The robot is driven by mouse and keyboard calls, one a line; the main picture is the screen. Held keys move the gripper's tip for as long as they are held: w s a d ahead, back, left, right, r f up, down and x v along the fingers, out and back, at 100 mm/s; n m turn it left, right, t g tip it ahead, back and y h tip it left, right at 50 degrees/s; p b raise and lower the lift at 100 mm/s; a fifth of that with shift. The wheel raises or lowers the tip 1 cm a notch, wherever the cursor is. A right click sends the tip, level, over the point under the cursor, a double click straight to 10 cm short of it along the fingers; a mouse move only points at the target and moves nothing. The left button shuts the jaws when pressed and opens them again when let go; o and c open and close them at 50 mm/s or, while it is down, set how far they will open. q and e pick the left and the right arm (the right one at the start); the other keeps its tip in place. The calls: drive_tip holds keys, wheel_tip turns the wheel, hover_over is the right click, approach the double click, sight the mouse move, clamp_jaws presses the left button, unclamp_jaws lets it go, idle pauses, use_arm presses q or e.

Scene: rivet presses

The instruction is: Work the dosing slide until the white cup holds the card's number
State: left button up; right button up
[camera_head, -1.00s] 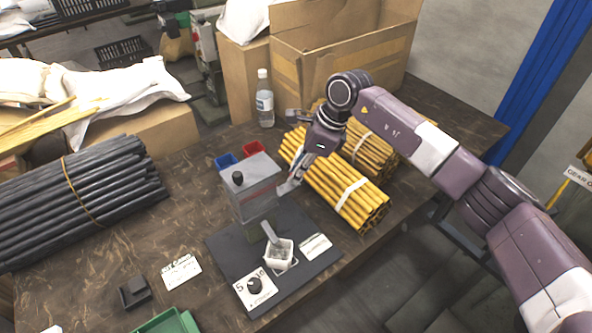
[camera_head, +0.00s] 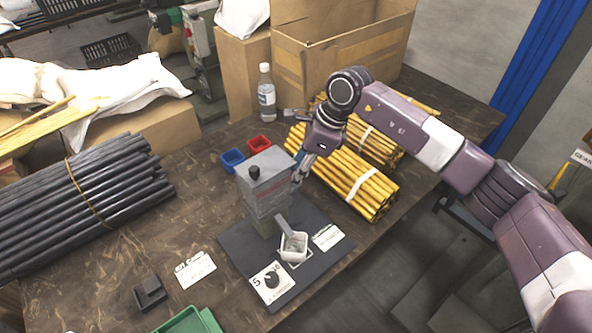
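The dosing device is a grey box (camera_head: 268,184) with a black knob on top, standing on a dark base plate (camera_head: 238,252). The white cup (camera_head: 293,247) sits on the plate below the box, with a grey chute or handle leaning over it; its contents are too small to make out. A white panel with a black dial (camera_head: 272,283), marked 5 and another number, lies at the plate's front. A white card (camera_head: 195,270) lies left of the plate; its print is unreadable. My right gripper (camera_head: 298,178) is at the box's right side, fingers partly hidden. My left gripper is out of view.
Bundles of yellow rods (camera_head: 350,180) lie under and beside my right arm. A blue bin (camera_head: 232,160) and a red bin (camera_head: 259,144) stand behind the box. A clear bottle (camera_head: 266,95), dark rods (camera_head: 75,205), a black block (camera_head: 149,294) and a green tray (camera_head: 190,322) surround the workspace.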

drive_tip(key=shift+r, duration=0.15)
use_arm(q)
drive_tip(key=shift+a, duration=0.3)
use_arm(e)
drive_tip(key=v, duration=0.7)
drive_tip(key=shift+d+r, duration=0.2)
drive_tip(key=shift+r, duration=0.15)
